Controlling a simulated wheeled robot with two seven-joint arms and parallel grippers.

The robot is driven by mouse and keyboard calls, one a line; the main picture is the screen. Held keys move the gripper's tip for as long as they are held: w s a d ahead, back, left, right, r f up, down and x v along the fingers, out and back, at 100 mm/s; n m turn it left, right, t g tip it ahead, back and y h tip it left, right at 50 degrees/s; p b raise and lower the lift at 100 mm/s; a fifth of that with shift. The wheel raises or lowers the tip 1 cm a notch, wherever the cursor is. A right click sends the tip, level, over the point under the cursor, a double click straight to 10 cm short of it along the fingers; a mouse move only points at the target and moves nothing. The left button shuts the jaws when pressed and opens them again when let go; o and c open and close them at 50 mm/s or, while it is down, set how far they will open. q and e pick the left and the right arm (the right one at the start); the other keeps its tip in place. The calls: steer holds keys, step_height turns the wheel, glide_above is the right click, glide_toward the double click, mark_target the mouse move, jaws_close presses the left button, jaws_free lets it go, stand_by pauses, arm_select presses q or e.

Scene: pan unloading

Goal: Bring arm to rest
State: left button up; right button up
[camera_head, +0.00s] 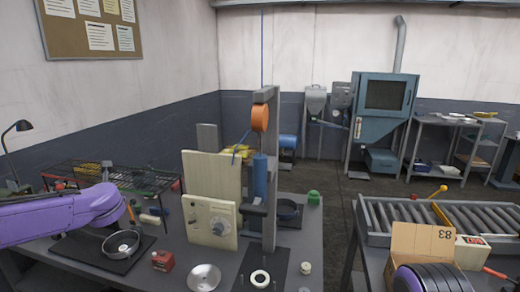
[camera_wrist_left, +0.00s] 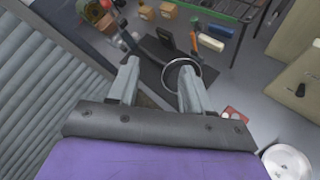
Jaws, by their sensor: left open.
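My left arm (camera_head: 60,216), purple, reaches in from the left in the head view; its gripper is hard to make out there. In the left wrist view my left gripper (camera_wrist_left: 158,70) is open, with two grey fingers apart and nothing clearly held. A round metal pan (camera_head: 122,243) sits on a dark mat (camera_head: 82,258) below and right of the arm's end. In the left wrist view its rim (camera_wrist_left: 197,68) shows beyond the right fingertip, partly hidden by it; I cannot tell whether they touch. My right gripper does not show.
A silver dish (camera_head: 204,277) and a red block-like item (camera_head: 163,260) stand near the table front. A wire rack (camera_head: 110,177) is behind the pan. A beige panel box (camera_head: 210,222) and tall grey post (camera_head: 269,215) stand to the right. A roller conveyor (camera_head: 440,216) is farther right.

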arm_select(q)
steer(key=s+d+f+m+h+b, duration=0.1)
steer(key=s+d+f+m, duration=0.3)
steer(key=f+m, duration=0.4)
steer(key=s+d+f+m+h+b, duration=0.15)
steer(key=s+d+f+m, duration=0.3)
steer(key=f, duration=0.55)
steer(key=s+d+f+m+b, duration=0.1)
steer(key=s+d+f+m, duration=0.2)
steer(key=f+m, duration=0.6)
steer(key=s+d+f+m+g+h+b, duration=0.1)
steer(key=s+f+m+g+b, duration=0.2)
steer(key=s+f, duration=0.9)
steer(key=s+f+m+g+h+b, duration=0.1)
steer(key=s+f+m+g+b, duration=0.2)
steer(key=s+f, duration=1)
steer(key=s+m, duration=0.3)
steer(key=s, duration=0.4)
steer(key=shift+s+d+g+b, duration=0.3)
steer(key=shift+s+d+g, duration=0.05)
steer(key=shift+g, duration=0.05)
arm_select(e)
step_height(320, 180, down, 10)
